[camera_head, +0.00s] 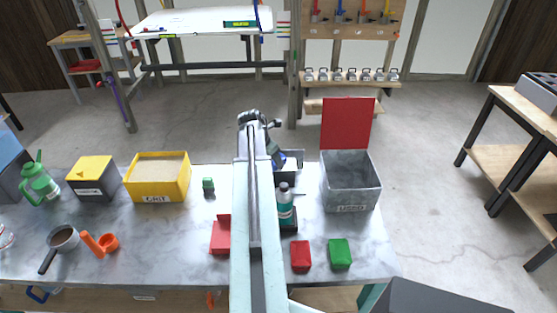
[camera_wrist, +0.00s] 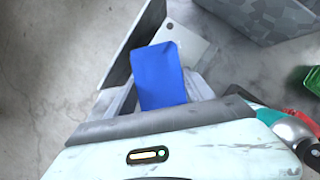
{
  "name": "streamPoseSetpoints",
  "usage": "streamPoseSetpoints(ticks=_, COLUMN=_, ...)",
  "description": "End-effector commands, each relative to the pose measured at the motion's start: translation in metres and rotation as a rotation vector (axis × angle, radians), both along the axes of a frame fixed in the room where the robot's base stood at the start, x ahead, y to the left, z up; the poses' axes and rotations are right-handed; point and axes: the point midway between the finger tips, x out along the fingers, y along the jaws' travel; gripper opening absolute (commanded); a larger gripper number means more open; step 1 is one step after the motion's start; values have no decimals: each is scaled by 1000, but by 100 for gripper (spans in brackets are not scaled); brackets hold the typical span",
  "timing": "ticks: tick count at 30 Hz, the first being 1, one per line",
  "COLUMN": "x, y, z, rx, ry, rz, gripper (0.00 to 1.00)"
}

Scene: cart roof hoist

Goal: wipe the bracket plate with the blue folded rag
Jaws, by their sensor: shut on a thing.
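My gripper (camera_wrist: 160,97) is shut on the blue folded rag (camera_wrist: 160,72), which sticks out flat beyond the fingers in the wrist view. In the head view my gripper (camera_head: 277,158) is at the far edge of the table, mostly hidden by my arm. A pale grey plate with a small dark hole, which looks like the bracket plate (camera_wrist: 196,47), shows just beyond the rag. The rag overlaps part of it in the picture; I cannot tell whether they touch. A dark grey upright edge runs along its left side.
A grey metal bin (camera_head: 350,188) labelled USED, with its red lid up, stands right of my gripper. A teal bottle (camera_head: 285,210) stands close to my arm. Red (camera_head: 301,256) and green (camera_head: 340,253) blocks lie nearer. A yellow GRIT box (camera_head: 157,185) is at the left.

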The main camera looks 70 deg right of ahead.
Motion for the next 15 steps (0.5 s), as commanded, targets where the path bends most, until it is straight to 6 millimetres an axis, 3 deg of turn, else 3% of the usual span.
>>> streamPoseSetpoints(ticks=3, x=10, y=4, z=0, rx=2, ry=-1, rz=2, gripper=29)
streamPoseSetpoints(ticks=11, x=9, y=4, z=1, rx=1, ry=0, rz=0, gripper=29)
streamPoseSetpoints(ticks=15, x=9, y=4, z=11, rx=0, ry=0, rz=0, gripper=29)
